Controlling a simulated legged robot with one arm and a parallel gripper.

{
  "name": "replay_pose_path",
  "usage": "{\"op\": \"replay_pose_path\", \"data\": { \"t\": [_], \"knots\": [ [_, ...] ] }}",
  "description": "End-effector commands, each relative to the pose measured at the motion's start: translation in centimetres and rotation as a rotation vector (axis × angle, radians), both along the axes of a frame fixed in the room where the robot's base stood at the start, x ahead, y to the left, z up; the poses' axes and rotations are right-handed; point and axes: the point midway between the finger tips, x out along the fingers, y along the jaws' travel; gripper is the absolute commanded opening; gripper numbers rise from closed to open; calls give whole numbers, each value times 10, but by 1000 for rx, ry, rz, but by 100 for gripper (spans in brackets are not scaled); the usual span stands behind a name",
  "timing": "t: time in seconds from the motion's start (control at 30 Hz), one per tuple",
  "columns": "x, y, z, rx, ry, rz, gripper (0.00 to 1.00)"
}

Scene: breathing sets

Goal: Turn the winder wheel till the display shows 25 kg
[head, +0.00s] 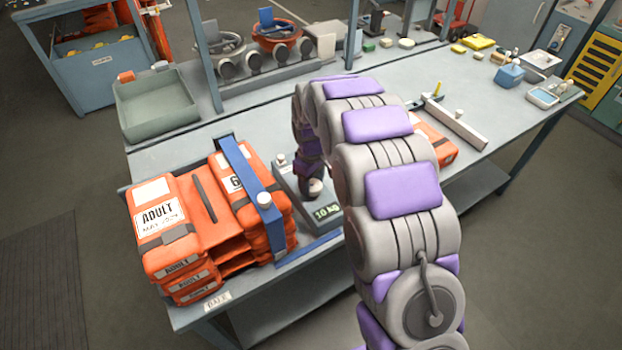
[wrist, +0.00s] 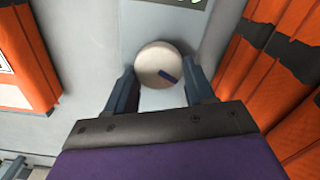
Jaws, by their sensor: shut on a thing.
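The winder wheel (wrist: 160,62) is a round, cream-coloured knob with a dark blue mark, between the two dark fingers of my gripper (wrist: 160,90) in the wrist view. My gripper is shut on it. In the head view the wheel (head: 315,187) shows under my gripper (head: 312,180), on a grey winder unit (head: 290,185). The display (head: 327,212) on that unit's near end reads 10 kg. A blue strap frame (head: 240,170) stands beside it, over a stack of orange ADULT packs (head: 165,215).
The unit sits on a long grey workbench (head: 350,285). A grey-green tray (head: 155,105) is at the back left. Another orange pack (head: 435,145) lies right of my arm, by a pale bar (head: 455,122). Several small items stand at the far right.

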Motion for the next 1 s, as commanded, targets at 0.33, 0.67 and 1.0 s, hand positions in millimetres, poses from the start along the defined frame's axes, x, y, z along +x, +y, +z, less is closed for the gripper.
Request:
{"op": "replay_pose_path", "data": {
  "t": [0.33, 0.67, 1.0],
  "knots": [
    [2, -2, 5, -1, -1, -275, 23],
    [3, -3, 4, 0, -3, -585, 23],
    [2, -3, 3, 1, -3, -835, 23]
  ]
}}
